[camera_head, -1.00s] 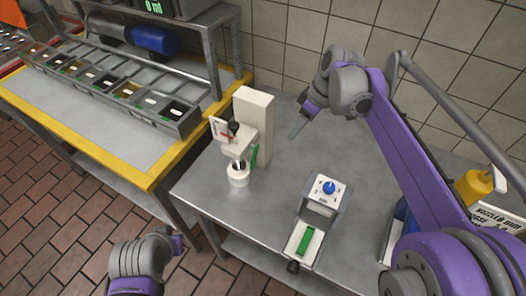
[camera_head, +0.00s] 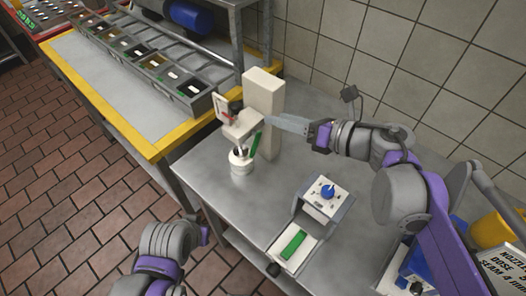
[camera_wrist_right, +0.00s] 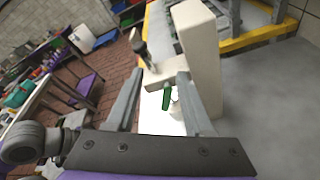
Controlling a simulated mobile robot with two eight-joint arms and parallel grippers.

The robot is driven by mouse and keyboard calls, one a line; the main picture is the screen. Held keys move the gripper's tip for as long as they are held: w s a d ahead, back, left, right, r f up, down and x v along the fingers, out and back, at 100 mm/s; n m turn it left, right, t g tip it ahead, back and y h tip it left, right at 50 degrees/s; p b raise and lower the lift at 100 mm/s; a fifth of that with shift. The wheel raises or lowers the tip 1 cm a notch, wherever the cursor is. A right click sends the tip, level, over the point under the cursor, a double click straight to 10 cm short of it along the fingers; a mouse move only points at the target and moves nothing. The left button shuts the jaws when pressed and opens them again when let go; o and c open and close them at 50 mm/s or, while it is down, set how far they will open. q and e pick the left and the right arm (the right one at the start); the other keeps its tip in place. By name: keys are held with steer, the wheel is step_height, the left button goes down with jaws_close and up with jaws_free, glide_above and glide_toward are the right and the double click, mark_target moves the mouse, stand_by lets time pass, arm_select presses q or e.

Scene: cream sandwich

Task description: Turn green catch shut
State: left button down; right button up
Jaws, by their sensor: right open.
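The cream dispenser (camera_head: 262,100) stands upright on the steel table, with a white pot (camera_head: 240,162) under its head. The green catch (camera_head: 256,146) hangs slanted at the side of the dispenser head. My right gripper (camera_head: 272,121) points left at the dispenser, with its fingertips close to the head and above the catch. In the right wrist view the green catch (camera_wrist_right: 166,98) lies between the two open fingers, farther out. I cannot tell whether a finger touches the dispenser. My left gripper (camera_head: 204,232) is low at the front, by the table edge; its jaws are not clear.
A device with a blue knob (camera_head: 327,191) and a tray holding a green bar (camera_head: 293,244) stand front right. A yellow-edged counter with ingredient bins (camera_head: 150,68) is at the left. A yellow bottle (camera_head: 492,228) and a sign (camera_head: 502,268) are at the right.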

step_height(320, 180, down, 2)
steer(key=s+n+g, duration=0.1)
steer(key=s+g, duration=0.1)
steer(key=s, duration=0.1)
steer(key=b, duration=0.1)
glide_toward(255, 151)
steer(key=a, duration=0.3)
steer(key=shift+t, duration=0.3)
steer(key=x, duration=0.7)
steer(key=shift+w+f, duration=0.45)
steer(key=shift+f, duration=0.05)
jaws_close()
